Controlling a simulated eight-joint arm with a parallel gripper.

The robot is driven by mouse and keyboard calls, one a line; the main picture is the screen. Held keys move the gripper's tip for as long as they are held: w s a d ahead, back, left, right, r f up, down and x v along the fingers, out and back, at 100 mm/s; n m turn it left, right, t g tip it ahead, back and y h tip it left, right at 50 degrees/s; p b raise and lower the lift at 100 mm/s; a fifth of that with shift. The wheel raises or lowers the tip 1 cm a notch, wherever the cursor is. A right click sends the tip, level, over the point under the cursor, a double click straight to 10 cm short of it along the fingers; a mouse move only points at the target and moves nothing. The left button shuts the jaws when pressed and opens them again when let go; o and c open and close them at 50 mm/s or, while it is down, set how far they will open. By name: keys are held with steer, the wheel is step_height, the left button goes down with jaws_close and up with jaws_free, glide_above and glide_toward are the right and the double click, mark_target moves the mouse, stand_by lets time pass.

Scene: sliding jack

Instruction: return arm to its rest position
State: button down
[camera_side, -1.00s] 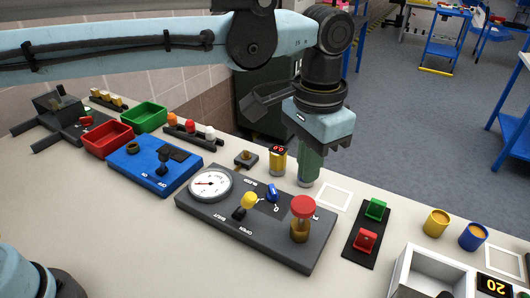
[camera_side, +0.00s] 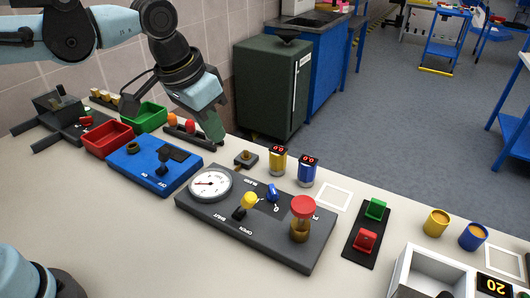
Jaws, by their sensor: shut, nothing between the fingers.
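My gripper (camera_side: 217,137) hangs at the end of my arm over the back edge of the bench. It is shut and empty, with its green fingertips pointing down and to the right. It is in front of a dark rack with orange and red pegs (camera_side: 173,120) and hides part of that rack. My arm reaches in from the upper left and bends down at the wrist.
The bench (camera_side: 120,230) holds a grey gauge panel (camera_side: 240,238), a blue switch panel (camera_side: 150,172), a red tray (camera_side: 103,150) and a green tray (camera_side: 147,122). Yellow (camera_side: 278,161) and blue (camera_side: 309,171) cylinders stand behind the gauge panel. A dark green cabinet (camera_side: 262,90) stands behind.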

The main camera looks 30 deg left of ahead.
steer(key=s+a+f+n+t, duration=0.1)
steer(key=s+a+f+t, duration=0.1)
steer(key=a, duration=0.4)
steer(key=s+a+f+n+t+y, duration=0.1)
steer(key=s+a+f, duration=0.3)
steer(key=s+a, duration=0.1)
steer(key=shift+s+a+n+t, duration=0.15)
steer(key=shift+a+n+t, duration=0.25)
steer(key=shift+a, duration=0.15)
steer(key=w+d+r+m+g, duration=0.2)
steer(key=w+d+r, duration=0.1)
steer(key=d, duration=0.4)
steer(key=w+d+r+m+g, duration=0.1)
steer(key=w+d+r+g, duration=0.15)
steer(key=d, duration=0.45)
steer(key=w+d+r+m+g, duration=0.1)
steer(key=w+d+r+m, duration=0.2)
steer(key=d, duration=0.5)
steer(key=d+f+g, duration=0.1)
steer(key=d+g, duration=0.1)
steer(key=d, duration=0.6)
steer(key=shift+a+f, duration=0.15)
steer(key=shift+f, duration=1.85)
steer(key=shift+a+f, duration=0.1)
steer(key=shift+f, duration=1.85)
